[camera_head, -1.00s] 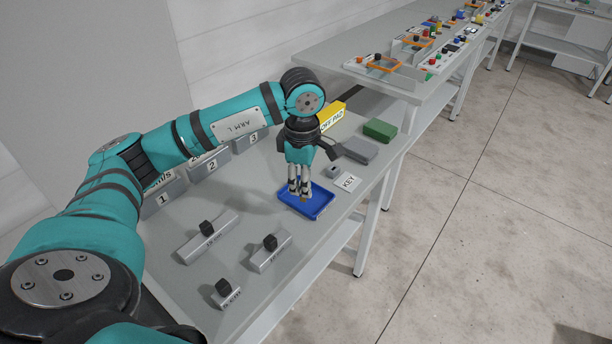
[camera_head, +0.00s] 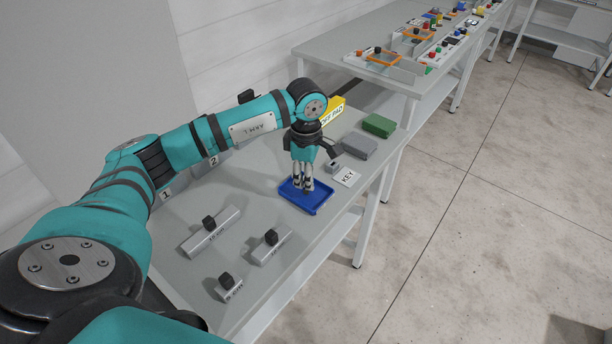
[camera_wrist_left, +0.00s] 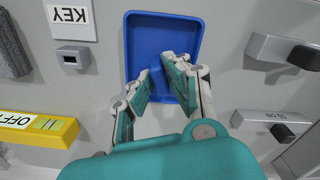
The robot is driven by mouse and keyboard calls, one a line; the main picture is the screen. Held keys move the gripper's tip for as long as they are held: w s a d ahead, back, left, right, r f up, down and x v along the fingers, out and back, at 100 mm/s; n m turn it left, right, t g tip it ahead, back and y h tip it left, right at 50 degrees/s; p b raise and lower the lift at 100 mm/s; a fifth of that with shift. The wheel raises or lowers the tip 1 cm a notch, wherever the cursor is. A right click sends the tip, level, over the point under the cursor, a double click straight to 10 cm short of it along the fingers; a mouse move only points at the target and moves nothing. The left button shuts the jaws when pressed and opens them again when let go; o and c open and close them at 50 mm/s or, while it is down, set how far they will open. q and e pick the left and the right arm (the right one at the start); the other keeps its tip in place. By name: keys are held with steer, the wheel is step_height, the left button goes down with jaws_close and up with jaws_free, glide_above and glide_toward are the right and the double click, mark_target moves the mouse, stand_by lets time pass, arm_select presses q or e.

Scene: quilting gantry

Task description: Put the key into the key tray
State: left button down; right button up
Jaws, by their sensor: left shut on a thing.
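The blue key tray (camera_head: 291,195) lies on the grey bench, and it also shows in the left wrist view (camera_wrist_left: 150,38). My left gripper (camera_head: 304,188) points down over the tray, with its fingertips at or just above the tray floor. In the left wrist view its fingers (camera_wrist_left: 160,68) reach over the tray. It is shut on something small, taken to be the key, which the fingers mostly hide. The white KEY label (camera_head: 347,177) and a small grey block (camera_head: 333,167) stand beside the tray. My right gripper is not in view.
Grey blocks with black knobs (camera_head: 210,232) lie on the near bench. A yellow OFF PAD block (camera_head: 333,112), a grey block (camera_head: 360,146) and a green block (camera_head: 378,125) stand farther back. Numbered blocks line the wall side. Another bench (camera_head: 340,45) is behind.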

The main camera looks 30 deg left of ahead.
arm_select(q)
steer(key=c, duration=1.3)
jaws_free()
steer(key=shift+r+p, duration=0.2)
steer(key=shift+p, duration=0.1)
steer(key=shift+r, duration=0.25)
step_height(320, 180, up, 12)
steer(key=b, duration=0.2)
steer(key=shift+f+b, duration=0.25)
steer(key=shift+b, duration=0.1)
